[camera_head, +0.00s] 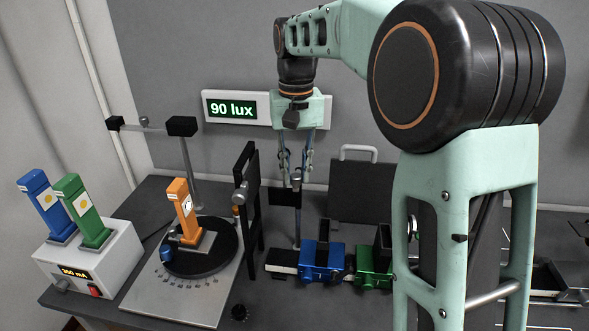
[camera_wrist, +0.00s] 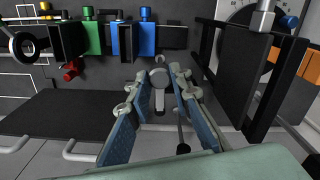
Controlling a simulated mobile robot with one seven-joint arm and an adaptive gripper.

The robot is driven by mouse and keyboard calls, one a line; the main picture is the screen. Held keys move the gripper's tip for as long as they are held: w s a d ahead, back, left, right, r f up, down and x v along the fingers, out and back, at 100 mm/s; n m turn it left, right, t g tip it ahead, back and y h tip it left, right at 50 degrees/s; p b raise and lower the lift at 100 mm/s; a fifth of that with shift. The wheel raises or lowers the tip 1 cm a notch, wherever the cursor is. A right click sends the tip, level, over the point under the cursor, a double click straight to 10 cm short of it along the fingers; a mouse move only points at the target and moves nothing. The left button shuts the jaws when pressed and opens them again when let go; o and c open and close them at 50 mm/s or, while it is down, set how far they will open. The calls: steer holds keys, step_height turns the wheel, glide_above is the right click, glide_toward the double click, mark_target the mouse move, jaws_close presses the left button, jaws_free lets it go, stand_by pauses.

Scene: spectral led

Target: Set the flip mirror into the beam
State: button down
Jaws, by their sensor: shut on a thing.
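My gripper (camera_head: 296,172) points down at the middle of the bench, below the lux display. Its fingers (camera_wrist: 160,76) are closed around a small grey round-headed knob (camera_wrist: 160,79) in the wrist view. In the head view a thin upright post (camera_head: 297,228) stands below the fingertips, by the rail left of the blue block. I take this knob and post for the flip mirror's handle. A dark plate (camera_head: 278,197) shows beside it. The mirror face is hidden, and I cannot tell whether it stands in the beam.
A black upright frame (camera_head: 249,200) stands close left of my gripper. Blue (camera_head: 321,262) and green (camera_head: 374,265) blocks sit on the rail to the right. An orange module (camera_head: 184,212) stands on the round turntable (camera_head: 200,262). The wall display (camera_head: 231,108) reads 90 lux.

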steer(key=shift+w+d+r+n+p, duration=0.1)
steer(key=shift+w+d+n+p, duration=0.2)
steer(key=shift+d+n+p, duration=1)
steer(key=shift+w+d+f+n+p, duration=0.1)
steer(key=shift+w+d+n+p, duration=0.3)
steer(key=shift+n, duration=1.65)
steer(key=shift+w+d+r+n+p, duration=0.15)
steer(key=shift+d+n+p, duration=0.85)
steer(key=shift+n, duration=0.65)
steer(key=shift+d, duration=0.1)
steer(key=c, duration=1.7)
jaws_free()
steer(key=shift+c, duration=0.2)
step_height(320, 180, up, 12)
